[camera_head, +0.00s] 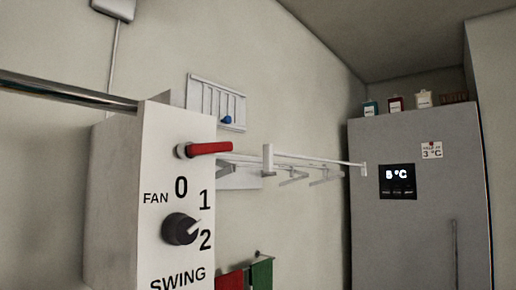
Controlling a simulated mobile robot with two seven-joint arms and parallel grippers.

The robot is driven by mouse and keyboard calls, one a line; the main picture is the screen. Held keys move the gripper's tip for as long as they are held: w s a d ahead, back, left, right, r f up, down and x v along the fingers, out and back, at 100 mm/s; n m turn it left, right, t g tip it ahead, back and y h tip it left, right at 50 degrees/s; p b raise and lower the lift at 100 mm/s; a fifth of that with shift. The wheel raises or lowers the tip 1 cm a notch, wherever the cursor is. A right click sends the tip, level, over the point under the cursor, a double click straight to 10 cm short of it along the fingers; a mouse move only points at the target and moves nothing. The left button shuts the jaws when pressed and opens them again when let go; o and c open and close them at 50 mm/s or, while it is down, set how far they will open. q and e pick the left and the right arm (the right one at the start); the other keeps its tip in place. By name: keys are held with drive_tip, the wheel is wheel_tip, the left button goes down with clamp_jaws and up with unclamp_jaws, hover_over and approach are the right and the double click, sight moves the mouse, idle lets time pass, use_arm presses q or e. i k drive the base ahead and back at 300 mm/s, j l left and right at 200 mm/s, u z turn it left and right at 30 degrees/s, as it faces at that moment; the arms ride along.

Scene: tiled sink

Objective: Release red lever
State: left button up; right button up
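The red lever (209,149) sticks out sideways to the right from a round pivot near the top of a white control box (150,215). It lies close to level. Below it on the same face is a dark round knob (180,229) with the marks 0, 1 and 2 around it and the words FAN and SWING. Neither of my grippers shows in the head view, so nothing of mine is seen touching the lever.
A metal bar (65,92) runs in from the left to the box. Behind it are a wall rack (217,103) with a blue knob and a white rail (300,158). A grey fridge (420,220) with bottles on top stands at right. Red and green cloths hang low.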

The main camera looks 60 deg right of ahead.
sight(188, 150)
drive_tip(key=l+z, duration=0.1)
drive_tip(key=z, duration=0.3)
drive_tip(key=l+z, duration=0.1)
drive_tip(key=z, duration=0.3)
drive_tip(key=l+z, duration=0.15)
drive_tip(key=z, duration=0.3)
drive_tip(key=l, duration=0.15)
drive_tip(key=k, duration=0.05)
